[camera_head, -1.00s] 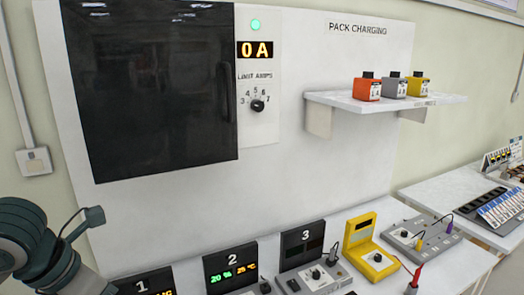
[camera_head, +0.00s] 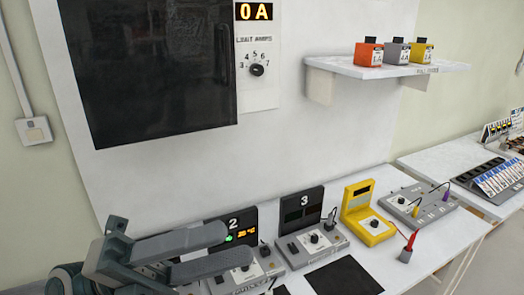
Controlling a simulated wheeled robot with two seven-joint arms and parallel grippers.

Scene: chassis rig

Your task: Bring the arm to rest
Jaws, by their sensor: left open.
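My left arm comes in at the lower left, and its grey gripper (camera_head: 238,246) shows from the side. Its two fingers point right and stand apart, with nothing held between them. The fingers are in front of charger 2 (camera_head: 240,275) in the view and hide part of its display. Charger 1 is hidden behind the gripper. I cannot tell whether the fingers touch anything. My right gripper is out of view.
Charger 3 (camera_head: 313,243), a yellow device (camera_head: 367,222) and a grey box with leads (camera_head: 410,203) stand on the white bench (camera_head: 415,245). A black mat (camera_head: 343,275) lies in front. Orange, grey and yellow packs sit on the wall shelf (camera_head: 345,69). A dark cabinet (camera_head: 150,70) hangs left.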

